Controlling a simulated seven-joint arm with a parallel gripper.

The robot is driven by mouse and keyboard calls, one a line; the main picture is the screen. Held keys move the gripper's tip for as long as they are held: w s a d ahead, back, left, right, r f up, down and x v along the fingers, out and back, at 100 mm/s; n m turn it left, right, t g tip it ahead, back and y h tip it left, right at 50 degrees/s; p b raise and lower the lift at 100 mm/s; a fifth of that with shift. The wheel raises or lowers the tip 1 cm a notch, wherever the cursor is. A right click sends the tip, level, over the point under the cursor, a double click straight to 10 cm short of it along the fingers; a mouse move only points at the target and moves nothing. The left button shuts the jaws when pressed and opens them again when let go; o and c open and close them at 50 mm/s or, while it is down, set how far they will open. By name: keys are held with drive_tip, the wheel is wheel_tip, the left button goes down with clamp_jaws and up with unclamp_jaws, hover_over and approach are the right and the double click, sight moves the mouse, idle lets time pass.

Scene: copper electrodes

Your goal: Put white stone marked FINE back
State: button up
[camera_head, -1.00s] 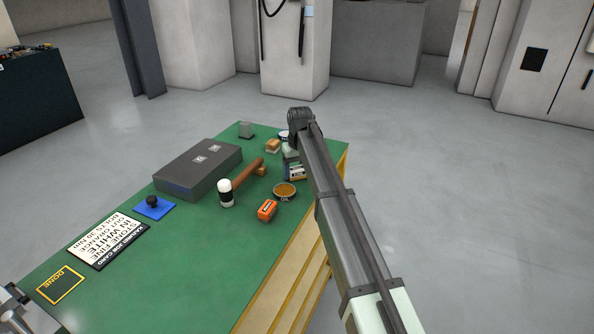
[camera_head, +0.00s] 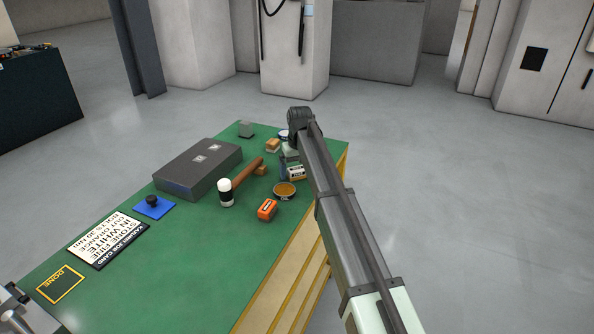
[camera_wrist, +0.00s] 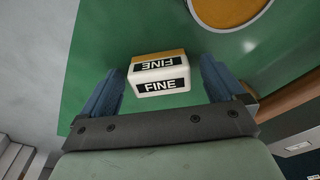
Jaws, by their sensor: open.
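The white stone marked FINE (camera_wrist: 160,80) sits on the green bench top, with a tan-orange layer on its far side in the wrist view. In the head view it shows small (camera_head: 297,173) near the bench's right edge. My gripper (camera_wrist: 162,68) is open, with one blue-grey finger on each side of the stone. Gaps show between the stone and both fingers, so it does not look gripped. In the head view my arm comes from the lower right and partly hides the area around the stone.
A round tin (camera_head: 285,190) is close to the stone. An orange block (camera_head: 267,209), a mallet (camera_head: 226,192), a grey case (camera_head: 190,170), a blue pad (camera_head: 154,208) and a job card (camera_head: 108,240) share the bench. Bare green surface lies in front.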

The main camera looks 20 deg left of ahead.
sight(298, 180)
wheel_tip(298, 180, up, 12)
drive_tip(key=s+d, duration=0.1)
idle(0.4)
idle(0.4)
